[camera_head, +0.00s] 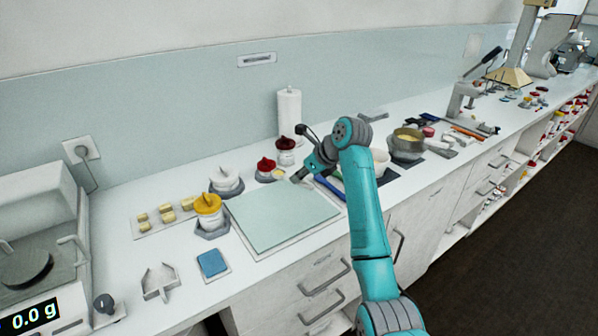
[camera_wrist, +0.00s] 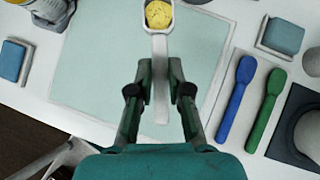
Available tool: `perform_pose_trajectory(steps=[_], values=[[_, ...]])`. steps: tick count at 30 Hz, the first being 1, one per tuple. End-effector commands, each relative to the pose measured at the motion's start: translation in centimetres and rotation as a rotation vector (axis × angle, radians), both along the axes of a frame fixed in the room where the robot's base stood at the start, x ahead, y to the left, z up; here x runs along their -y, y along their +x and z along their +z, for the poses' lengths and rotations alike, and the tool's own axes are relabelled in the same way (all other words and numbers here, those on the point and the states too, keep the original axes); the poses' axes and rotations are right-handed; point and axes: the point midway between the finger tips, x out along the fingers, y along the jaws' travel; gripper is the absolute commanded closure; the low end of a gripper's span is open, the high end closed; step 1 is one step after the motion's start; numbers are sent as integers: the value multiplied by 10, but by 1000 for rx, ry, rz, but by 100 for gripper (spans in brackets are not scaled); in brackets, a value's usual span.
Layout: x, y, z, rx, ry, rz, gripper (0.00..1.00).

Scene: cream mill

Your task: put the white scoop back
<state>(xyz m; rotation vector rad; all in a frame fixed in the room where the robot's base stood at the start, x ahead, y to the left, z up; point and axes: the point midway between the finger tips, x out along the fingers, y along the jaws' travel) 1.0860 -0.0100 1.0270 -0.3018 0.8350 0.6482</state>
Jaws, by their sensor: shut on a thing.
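My gripper (camera_wrist: 160,75) is shut on the handle of the white scoop (camera_wrist: 162,100), between its two fingers in the wrist view. The scoop's bowl (camera_wrist: 158,14) points away from my wrist and has yellow stuff in it. In the head view my gripper (camera_head: 303,174) is over the counter near the far right corner of the pale green mat (camera_head: 282,215). A blue scoop (camera_wrist: 237,98) and a green scoop (camera_wrist: 265,110) lie side by side on a pale holder right of my gripper. The blue one also shows in the head view (camera_head: 330,187).
Jars with red lids (camera_head: 266,166) and a paper roll (camera_head: 289,112) stand behind my gripper. A yellow-lidded jar (camera_head: 208,205) and a blue pad (camera_head: 212,263) are left of the mat. A pot (camera_head: 406,146) stands to the right. The mat is clear.

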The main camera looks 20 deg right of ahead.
Motion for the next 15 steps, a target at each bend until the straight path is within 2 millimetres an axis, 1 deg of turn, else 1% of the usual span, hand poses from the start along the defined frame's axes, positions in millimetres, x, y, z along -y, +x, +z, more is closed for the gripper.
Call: perform_pose_trajectory(steps=[8, 15], values=[[0, 0, -6, 11, 9, -33, 100], [0, -1, -21, 7, 8, -31, 100]])
